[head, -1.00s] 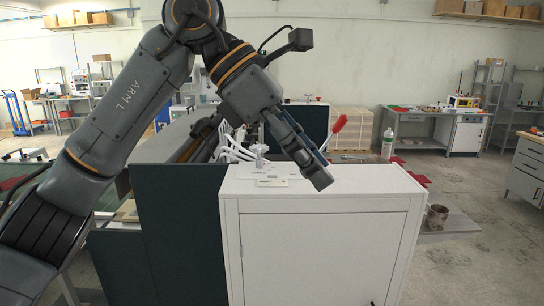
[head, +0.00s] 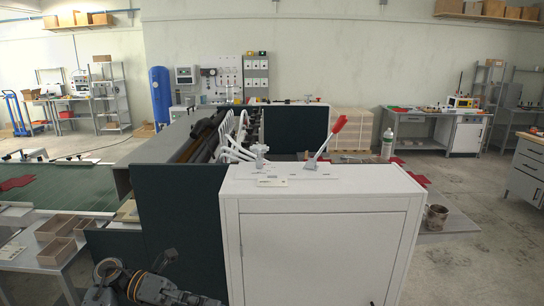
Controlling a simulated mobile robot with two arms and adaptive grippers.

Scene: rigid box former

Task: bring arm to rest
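My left arm is low at the bottom edge of the head view, in front of the machine's dark green side panel (head: 180,220). Its wrist and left gripper (head: 205,300) point right, toward the lower left of the white cabinet (head: 320,250). The fingers are small and partly cut off by the frame edge, so I cannot tell whether they are open or shut. I see nothing held. My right arm and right gripper are not in view.
A red-handled lever (head: 338,124) tilts up to the right on the cabinet top, beside a small clear fitting (head: 259,152). A side table with open boxes (head: 57,251) stands at the left. A brown mug (head: 437,217) and a white bottle (head: 387,144) are at the right.

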